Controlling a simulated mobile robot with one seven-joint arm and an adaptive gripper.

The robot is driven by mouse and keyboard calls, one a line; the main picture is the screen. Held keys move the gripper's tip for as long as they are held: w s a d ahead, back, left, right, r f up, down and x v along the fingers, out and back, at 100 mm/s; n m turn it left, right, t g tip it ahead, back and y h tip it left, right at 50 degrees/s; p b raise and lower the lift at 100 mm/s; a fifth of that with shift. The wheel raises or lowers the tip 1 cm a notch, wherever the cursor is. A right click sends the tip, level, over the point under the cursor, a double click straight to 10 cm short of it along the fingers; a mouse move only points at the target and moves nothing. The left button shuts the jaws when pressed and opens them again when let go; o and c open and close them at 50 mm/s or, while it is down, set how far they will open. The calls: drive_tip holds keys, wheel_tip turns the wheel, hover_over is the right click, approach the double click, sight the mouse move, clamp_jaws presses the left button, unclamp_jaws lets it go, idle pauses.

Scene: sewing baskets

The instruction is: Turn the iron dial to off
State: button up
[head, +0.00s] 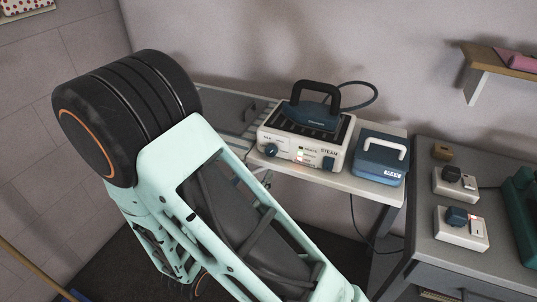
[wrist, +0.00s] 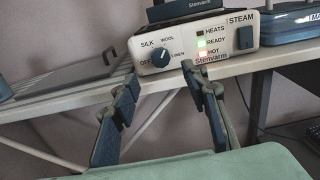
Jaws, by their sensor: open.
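The iron station (head: 300,141) is a white box on the bench, with a dark iron (head: 317,115) resting on top. Its blue dial (wrist: 160,57) is on the left of the front panel, ringed by OFF, SILK, WOOL and LINEN; it also shows in the head view (head: 271,150). The dial's pale mark seems to point up and right, on the WOOL-LINEN side. READY glows green and HOT glows red; HEATS is dark. My gripper (wrist: 160,74) is open and empty, its fingers below and in front of the panel, apart from the dial.
A blue box with a white handle (head: 380,157) stands right of the station. A blue STEAM switch (wrist: 245,38) is on the panel's right. The bench edge (wrist: 85,109) runs below the station. A grey cabinet (head: 450,245) bears small white dial boxes (head: 461,229).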

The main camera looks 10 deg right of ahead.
sight(270, 152)
drive_tip(key=x, duration=0.9)
drive_tip(key=shift+r, duration=0.1)
drive_tip(key=shift+c, duration=0.6)
clamp_jaws()
